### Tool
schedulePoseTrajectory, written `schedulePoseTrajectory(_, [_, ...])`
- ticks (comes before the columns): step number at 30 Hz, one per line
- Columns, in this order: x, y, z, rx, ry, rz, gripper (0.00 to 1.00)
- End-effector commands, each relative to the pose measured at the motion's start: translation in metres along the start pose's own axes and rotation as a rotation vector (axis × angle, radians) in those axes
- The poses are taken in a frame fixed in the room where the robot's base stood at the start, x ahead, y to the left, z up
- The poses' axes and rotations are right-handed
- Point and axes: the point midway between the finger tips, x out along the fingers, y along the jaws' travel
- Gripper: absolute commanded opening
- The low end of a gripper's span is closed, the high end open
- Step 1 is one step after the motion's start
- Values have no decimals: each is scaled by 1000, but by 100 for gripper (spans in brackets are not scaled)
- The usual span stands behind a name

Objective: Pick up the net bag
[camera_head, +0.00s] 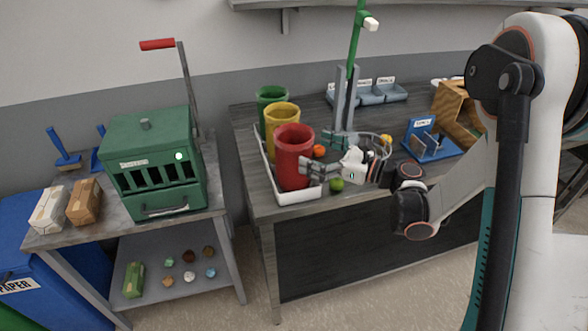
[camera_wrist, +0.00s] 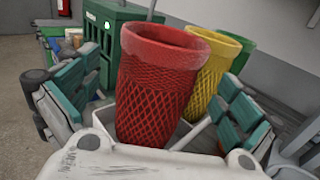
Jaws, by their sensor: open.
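A red net bag (camera_head: 292,160) stands upright and open-topped at the front of a white tray (camera_head: 298,197) on the dark workbench. It also fills the middle of the wrist view (camera_wrist: 157,85), with its mesh visible. A yellow net bag (camera_head: 281,114) and a green net bag (camera_head: 268,97) stand in a row behind it; both are partly hidden. My gripper (camera_head: 318,153) reaches in from the right, its fingers open and pointing toward the red bag. In the wrist view, the teal finger pads are to its left and right, with gaps visible.
An orange ball (camera_head: 319,151) and a green ball (camera_head: 336,184) lie right of the tray. A green post (camera_head: 354,45) rises behind. A blue holder (camera_head: 432,145) and a wooden box (camera_head: 455,112) stand farther right. A green lever machine (camera_head: 152,150) is on the left table.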

Motion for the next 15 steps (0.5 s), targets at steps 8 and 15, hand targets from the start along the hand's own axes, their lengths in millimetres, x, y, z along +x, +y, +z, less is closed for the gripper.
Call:
schedulePoseTrajectory(8, [17,0,0,-1,0,0,100])
schedulePoseTrajectory(15, [48,0,-2,-1,1,1,100])
